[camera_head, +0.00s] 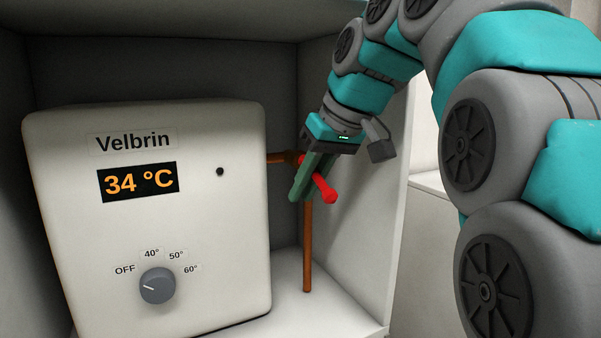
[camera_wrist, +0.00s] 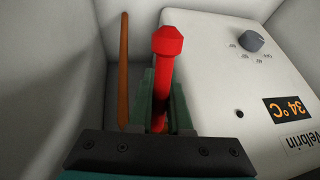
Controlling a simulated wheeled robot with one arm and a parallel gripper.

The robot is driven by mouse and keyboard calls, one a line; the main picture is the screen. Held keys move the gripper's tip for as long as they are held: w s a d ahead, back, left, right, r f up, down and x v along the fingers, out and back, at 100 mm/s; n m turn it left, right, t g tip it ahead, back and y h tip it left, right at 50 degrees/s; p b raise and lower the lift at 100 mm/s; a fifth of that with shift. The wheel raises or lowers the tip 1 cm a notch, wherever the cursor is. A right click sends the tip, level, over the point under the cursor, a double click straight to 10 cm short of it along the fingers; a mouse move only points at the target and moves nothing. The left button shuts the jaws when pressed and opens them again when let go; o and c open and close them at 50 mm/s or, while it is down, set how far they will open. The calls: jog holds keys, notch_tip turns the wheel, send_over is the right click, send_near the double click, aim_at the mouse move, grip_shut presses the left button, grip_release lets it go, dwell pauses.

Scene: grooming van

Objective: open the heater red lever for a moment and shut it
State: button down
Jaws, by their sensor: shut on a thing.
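The red lever (camera_head: 326,188) sits on the copper pipe to the right of the heater (camera_head: 150,220) in the head view. Its knobbed end points down and to the right there. My gripper (camera_head: 302,184) reaches down from above, its green fingers shut on the lever. In the wrist view the red lever (camera_wrist: 164,72) stands between the fingers of my gripper (camera_wrist: 162,105), with its knob beyond the tips. The fingers hide part of the lever and the valve. The heater's display reads 34 °C, and its grey dial (camera_head: 157,286) points near OFF.
The copper pipe (camera_head: 308,250) runs down to the white cabinet floor and a short piece joins the heater's side. The cabinet's right wall (camera_head: 385,220) stands close to my gripper. The floor in front of the pipe is clear.

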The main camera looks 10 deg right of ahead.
dwell(0.5)
jog(key=c, duration=0.8)
grip_release()
jog(key=shift+c, duration=0.2)
jog(key=shift+r, duration=0.1)
